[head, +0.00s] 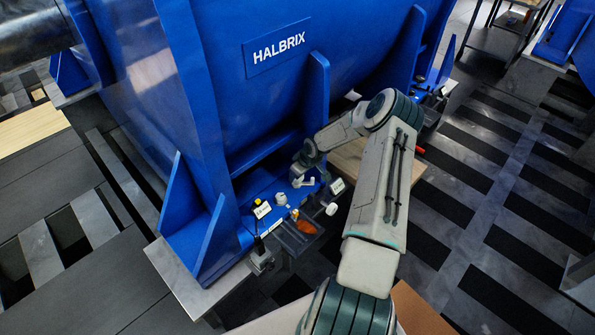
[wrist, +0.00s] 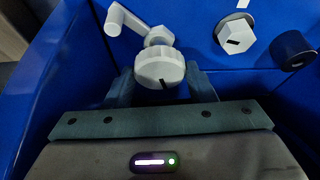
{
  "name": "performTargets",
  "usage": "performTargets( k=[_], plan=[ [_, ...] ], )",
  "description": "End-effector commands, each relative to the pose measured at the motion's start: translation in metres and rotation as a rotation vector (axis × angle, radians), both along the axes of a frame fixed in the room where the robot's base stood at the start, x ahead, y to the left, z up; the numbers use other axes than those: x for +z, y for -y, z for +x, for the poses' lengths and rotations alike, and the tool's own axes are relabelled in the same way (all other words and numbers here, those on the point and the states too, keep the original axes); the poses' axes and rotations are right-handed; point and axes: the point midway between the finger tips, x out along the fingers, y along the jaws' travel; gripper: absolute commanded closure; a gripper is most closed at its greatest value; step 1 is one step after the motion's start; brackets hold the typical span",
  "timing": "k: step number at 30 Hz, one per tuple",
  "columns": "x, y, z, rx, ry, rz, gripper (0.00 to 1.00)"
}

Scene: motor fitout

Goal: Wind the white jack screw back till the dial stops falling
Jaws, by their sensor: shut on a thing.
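In the wrist view my gripper (wrist: 161,88) has its two fingers on either side of a fluted white knob (wrist: 162,70), which I take to be the white jack screw, and is shut on it. The knob has a short black mark on its face. In the head view my gripper (head: 301,171) is at the foot of the blue motor housing (head: 260,90), beside small white fittings (head: 303,182). The grip itself is too small to tell there.
In the wrist view a white crank handle (wrist: 128,22) stands just behind the knob. A white hex head (wrist: 235,36) with a black mark and a dark round cap (wrist: 292,50) are to the right. In the head view an orange part (head: 305,227) lies near the motor foot.

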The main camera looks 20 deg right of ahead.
Motion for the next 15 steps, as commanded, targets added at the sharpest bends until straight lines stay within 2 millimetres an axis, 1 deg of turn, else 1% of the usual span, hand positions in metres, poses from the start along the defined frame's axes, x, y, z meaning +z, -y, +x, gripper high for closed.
performTargets(
  k=[15],
  plan=[
    [0.0011, -0.0001, 0.0009, 0.032, 0.001, -0.001, 0.73]
  ],
)
